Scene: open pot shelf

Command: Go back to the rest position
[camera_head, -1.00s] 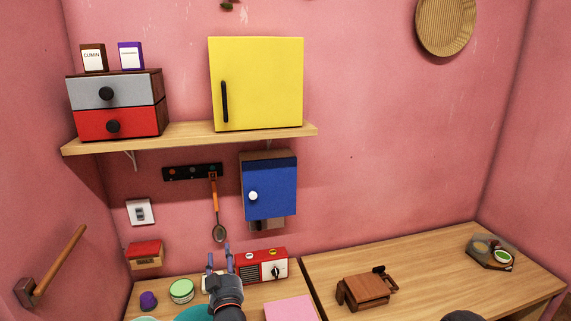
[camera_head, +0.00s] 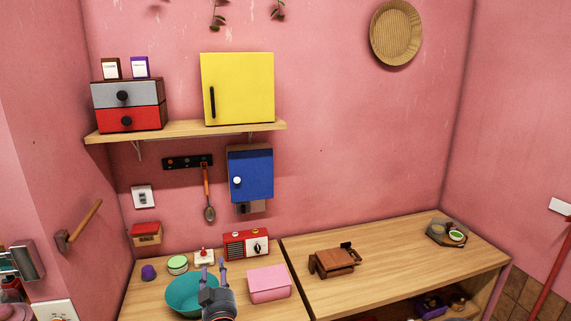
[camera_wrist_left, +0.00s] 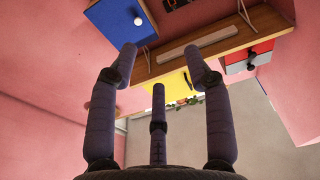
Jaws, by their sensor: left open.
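My left gripper (camera_head: 213,267) is at the bottom centre of the head view, in front of the teal bowl (camera_head: 183,296) and partly covering it. Its fingers point up and away from me. In the left wrist view the fingers (camera_wrist_left: 160,75) are spread apart with nothing between them. The blue cabinet (camera_wrist_left: 117,22), the yellow cabinet (camera_wrist_left: 173,88) and the shelf's underside show beyond them. My right gripper is not in the head view.
A pink box (camera_head: 268,284), a red radio (camera_head: 246,245) and a green-lidded jar (camera_head: 178,264) stand on the left counter near the gripper. The right counter (camera_head: 400,262) holds a wooden object (camera_head: 334,261). The wall shelf (camera_head: 185,131) and blue cabinet (camera_head: 251,174) are above.

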